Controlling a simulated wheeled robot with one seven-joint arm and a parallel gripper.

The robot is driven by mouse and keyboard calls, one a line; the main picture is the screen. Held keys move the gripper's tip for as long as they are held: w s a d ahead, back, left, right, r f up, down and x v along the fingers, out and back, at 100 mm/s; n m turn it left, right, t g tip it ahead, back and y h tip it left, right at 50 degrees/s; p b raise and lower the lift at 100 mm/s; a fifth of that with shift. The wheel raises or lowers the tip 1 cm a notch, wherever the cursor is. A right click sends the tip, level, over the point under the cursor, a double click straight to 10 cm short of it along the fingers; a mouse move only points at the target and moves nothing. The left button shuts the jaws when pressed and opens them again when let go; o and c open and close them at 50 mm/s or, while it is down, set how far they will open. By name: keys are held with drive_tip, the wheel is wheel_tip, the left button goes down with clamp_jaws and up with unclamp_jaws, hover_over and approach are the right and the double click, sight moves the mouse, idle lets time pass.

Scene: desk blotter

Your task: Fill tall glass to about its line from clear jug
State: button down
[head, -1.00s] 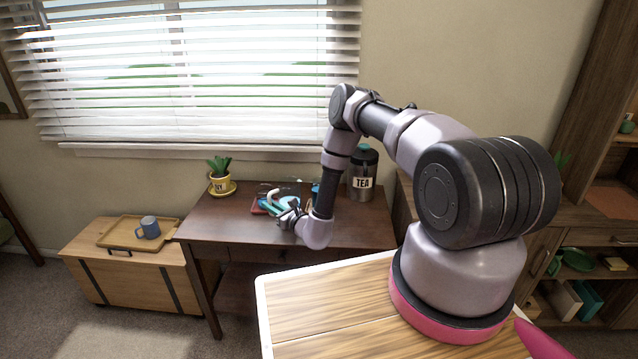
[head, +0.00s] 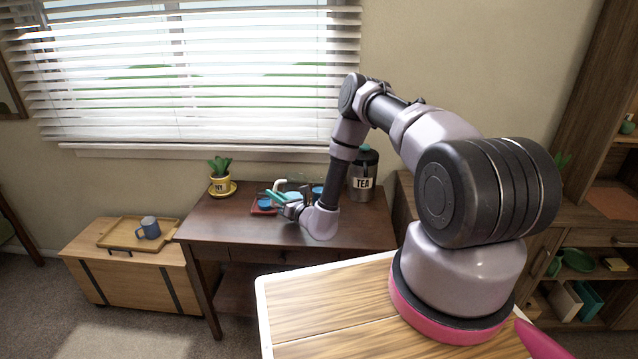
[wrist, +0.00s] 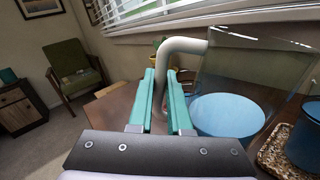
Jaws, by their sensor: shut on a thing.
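The clear jug (wrist: 245,70) has a white handle (wrist: 185,45) and blue liquid (wrist: 228,114) inside. My gripper (wrist: 162,78), with teal fingers, is shut on the handle, and the jug is on its right in the wrist view. In the head view my gripper (head: 277,197) and the jug's handle (head: 280,186) are over the desk. The jug looks near upright there; its base is hidden. A blue item (wrist: 304,146) stands on a woven mat right of the jug in the wrist view. I cannot make out the tall glass or its line for certain.
A blue item (head: 318,191) is beside the wrist. A red flat object (head: 259,210) with a blue item (head: 266,203) lies left of the gripper. A potted plant (head: 221,184) stands at the desk's left. The desk front is clear.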

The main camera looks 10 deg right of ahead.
sight(285, 180)
drive_tip(key=shift+w+d+r+m+t, duration=0.15)
drive_tip(key=shift+w+d+r+m, duration=0.1)
drive_tip(key=shift+d+r+m, duration=0.5)
drive_tip(key=shift+w+d+r+m+t, duration=0.1)
drive_tip(key=shift+w+d+r+m, duration=0.1)
drive_tip(key=shift+d+r+m, duration=0.55)
drive_tip(key=shift+w+d+r+m+t, duration=0.15)
drive_tip(key=shift+w+d+r+m, duration=0.25)
drive_tip(key=shift+r, duration=0.65)
drive_tip(key=shift+d+r+m, duration=0.2)
drive_tip(key=shift+r+m, duration=0.4)
drive_tip(key=shift+m, duration=0.1)
drive_tip(key=shift+w+d+r+m+t+h+p, duration=0.2)
drive_tip(key=shift+d+r+m, duration=0.15)
drive_tip(key=shift+r+m, duration=0.4)
drive_tip(key=shift+w+d+r+m+t+h+p, duration=0.1)
drive_tip(key=shift+d+r+m+t+p, duration=0.2)
drive_tip(key=shift+r+m, duration=0.45)
idle(0.4)
